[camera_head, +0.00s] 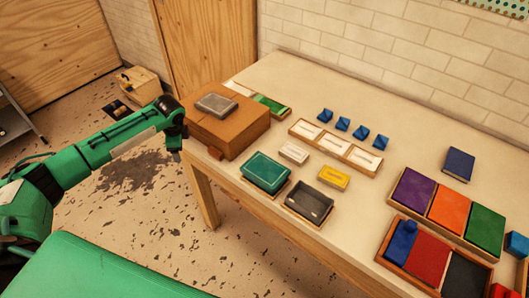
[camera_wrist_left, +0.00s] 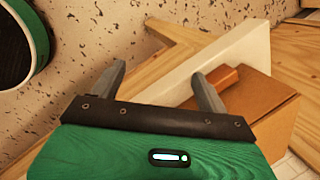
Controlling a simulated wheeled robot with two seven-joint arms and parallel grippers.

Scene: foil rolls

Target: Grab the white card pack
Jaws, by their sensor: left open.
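The white card pack (camera_head: 294,152) lies on the table between the cardboard box and the yellow pack, behind the green tray. It is not identifiable in the left wrist view. My left gripper (camera_head: 177,152) hangs at the table's left end, beside the cardboard box and well to the left of the pack. In the left wrist view its two fingers (camera_wrist_left: 159,76) are apart with nothing between them. My right gripper is in neither view.
A brown cardboard box (camera_head: 233,133) with a grey item on top stands between my left gripper and the pack. A green tray (camera_head: 266,170), a dark tray (camera_head: 309,202) and a yellow pack (camera_head: 334,178) lie close around the pack. Blue pieces and a wooden tray (camera_head: 345,158) are behind.

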